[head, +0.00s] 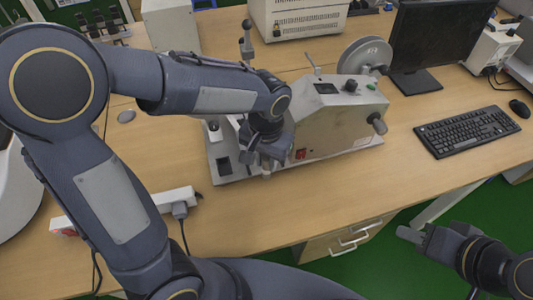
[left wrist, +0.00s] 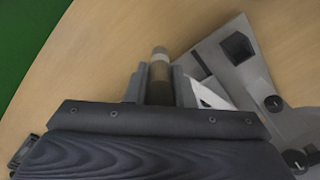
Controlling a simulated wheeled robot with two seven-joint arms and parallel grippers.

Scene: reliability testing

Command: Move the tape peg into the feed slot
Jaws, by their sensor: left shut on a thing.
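The tape peg (left wrist: 160,68) is a short cylinder with a pale band near its end. It stands between the two fingers of my left gripper (left wrist: 157,88), which is shut on it. In the head view my left gripper (head: 266,158) hangs over the front of the testing machine, and the peg's end (head: 266,173) shows just below it. A dark square opening, which looks like the feed slot (left wrist: 238,45), lies in the machine's base, apart from the peg and to its right. It also shows in the head view (head: 224,166), left of the gripper. My right gripper (head: 412,234) is off the table's front edge, its jaw gap unclear.
The beige testing machine (head: 335,120) with knobs and a reel stands right of the left gripper. A power strip (head: 150,205) with a cable lies at the left. A keyboard (head: 466,131) and monitor lie right. The front tabletop (head: 290,213) is clear.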

